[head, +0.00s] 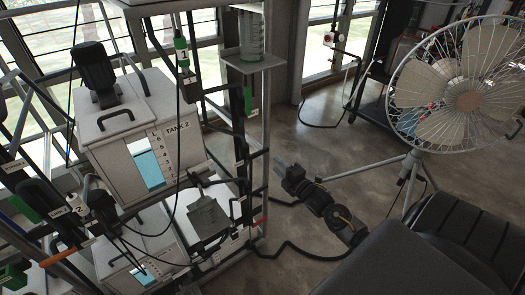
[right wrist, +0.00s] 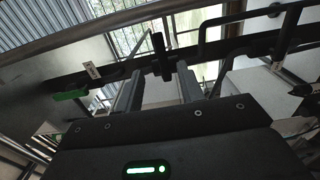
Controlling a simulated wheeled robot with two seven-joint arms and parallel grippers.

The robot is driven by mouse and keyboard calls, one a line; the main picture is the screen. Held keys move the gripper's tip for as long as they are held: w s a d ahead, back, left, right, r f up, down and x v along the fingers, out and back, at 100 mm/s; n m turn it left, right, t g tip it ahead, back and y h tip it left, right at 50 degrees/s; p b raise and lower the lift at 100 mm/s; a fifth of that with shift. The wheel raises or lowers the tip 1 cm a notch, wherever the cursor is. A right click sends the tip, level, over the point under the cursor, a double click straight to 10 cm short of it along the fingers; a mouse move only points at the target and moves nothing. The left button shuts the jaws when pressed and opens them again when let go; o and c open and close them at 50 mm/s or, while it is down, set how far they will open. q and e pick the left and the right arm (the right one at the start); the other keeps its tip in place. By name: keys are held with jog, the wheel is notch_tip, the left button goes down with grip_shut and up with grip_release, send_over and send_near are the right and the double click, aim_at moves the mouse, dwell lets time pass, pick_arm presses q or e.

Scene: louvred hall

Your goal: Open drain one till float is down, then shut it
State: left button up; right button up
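My right gripper (head: 283,168) is in the middle of the head view, right of the tank rack and apart from it. In the right wrist view its two fingers (right wrist: 160,68) stand apart with nothing held. Beyond them a dark pipe with a black upright fitting crosses the picture, and a green handle (right wrist: 70,95) shows at left near a small white tag (right wrist: 92,71). A white tank marked TANK 2 (head: 120,155) has a level window with blue liquid. A lower tank (head: 112,262) also has a window. I cannot tell which valve is drain one or where the float is. My left gripper is not seen.
A clear measuring cylinder (head: 251,38) stands on a rack shelf. Hoses and dark cables hang around the rack, and a black hose lies on the floor. A large fan (head: 468,100) on a tripod stands at right.

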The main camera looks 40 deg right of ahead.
aim_at(263, 153)
jog(key=w+b, duration=0.4)
jog(key=w, duration=0.4)
jog(key=shift+w+d+f, duration=0.1)
jog(key=shift+w+f, duration=0.05)
jog(key=shift+w, duration=0.85)
grip_shut()
dwell(1.0)
